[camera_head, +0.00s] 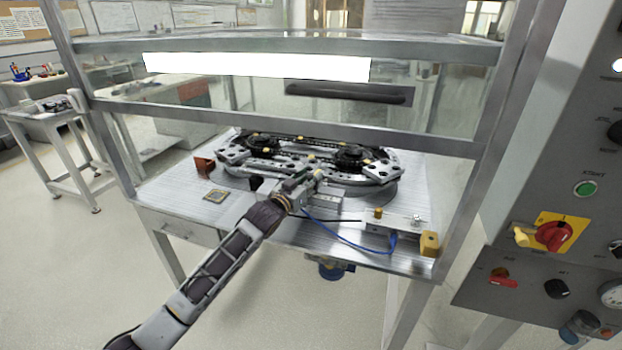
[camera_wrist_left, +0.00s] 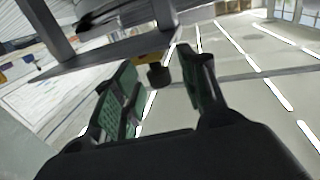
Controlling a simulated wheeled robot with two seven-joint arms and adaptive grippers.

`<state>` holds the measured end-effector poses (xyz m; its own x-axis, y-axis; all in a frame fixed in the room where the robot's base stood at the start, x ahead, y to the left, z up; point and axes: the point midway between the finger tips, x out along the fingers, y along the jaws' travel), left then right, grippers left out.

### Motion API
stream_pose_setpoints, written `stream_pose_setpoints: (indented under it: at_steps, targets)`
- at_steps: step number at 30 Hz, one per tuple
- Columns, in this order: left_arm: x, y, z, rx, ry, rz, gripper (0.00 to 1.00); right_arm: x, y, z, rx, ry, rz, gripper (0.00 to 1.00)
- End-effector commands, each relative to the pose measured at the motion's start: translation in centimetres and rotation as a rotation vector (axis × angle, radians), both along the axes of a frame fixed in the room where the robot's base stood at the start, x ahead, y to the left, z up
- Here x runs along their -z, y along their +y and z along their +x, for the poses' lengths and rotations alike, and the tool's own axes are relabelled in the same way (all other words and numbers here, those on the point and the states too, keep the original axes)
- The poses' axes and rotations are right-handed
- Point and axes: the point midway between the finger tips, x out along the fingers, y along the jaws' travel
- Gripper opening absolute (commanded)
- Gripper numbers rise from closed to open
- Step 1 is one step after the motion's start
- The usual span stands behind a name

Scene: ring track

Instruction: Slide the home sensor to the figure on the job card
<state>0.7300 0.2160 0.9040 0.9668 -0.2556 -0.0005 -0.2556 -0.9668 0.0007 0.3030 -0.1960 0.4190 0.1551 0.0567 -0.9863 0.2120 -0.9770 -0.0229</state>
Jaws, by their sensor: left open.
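My left gripper (camera_head: 302,186) is over the front middle of the metal bench, at the near edge of the ring track (camera_head: 300,160). In the left wrist view its green-padded fingers (camera_wrist_left: 163,62) stand apart, with a dark knob with a yellow part (camera_wrist_left: 158,74) showing between or beyond them; I cannot tell if they touch it. I cannot single out the home sensor for certain. A blue cable (camera_head: 345,229) runs from beside the gripper to a metal plate (camera_head: 398,221) at the right. No job card figure is readable. My right gripper is not in view.
A brown bracket (camera_head: 204,165) and a small tan square piece (camera_head: 214,195) lie left of the track. A yellow block (camera_head: 429,244) sits at the bench's front right corner. Metal frame posts and a control panel (camera_head: 560,200) bound the right.

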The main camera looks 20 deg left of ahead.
Motion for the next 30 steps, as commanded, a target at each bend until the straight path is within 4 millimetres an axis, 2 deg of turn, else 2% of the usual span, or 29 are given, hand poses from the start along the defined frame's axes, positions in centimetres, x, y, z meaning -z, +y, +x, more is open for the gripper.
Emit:
stream_pose_setpoints:
  at_steps: [7, 18, 28, 30]
  targets:
    - [-0.1, -0.3, 1.0, 0.000, -0.001, 0.001, 0.42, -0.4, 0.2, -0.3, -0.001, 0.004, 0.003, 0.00]
    - [0.0, -0.3, 1.2, 0.000, 0.000, 0.001, 0.42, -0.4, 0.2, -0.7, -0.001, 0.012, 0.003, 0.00]
    - [0.0, -0.3, 1.2, 0.000, 0.000, 0.000, 0.01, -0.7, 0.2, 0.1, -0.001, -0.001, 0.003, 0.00]
    - [0.0, -0.3, 1.2, 0.001, 0.000, 0.000, 0.00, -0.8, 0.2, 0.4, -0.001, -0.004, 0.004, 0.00]
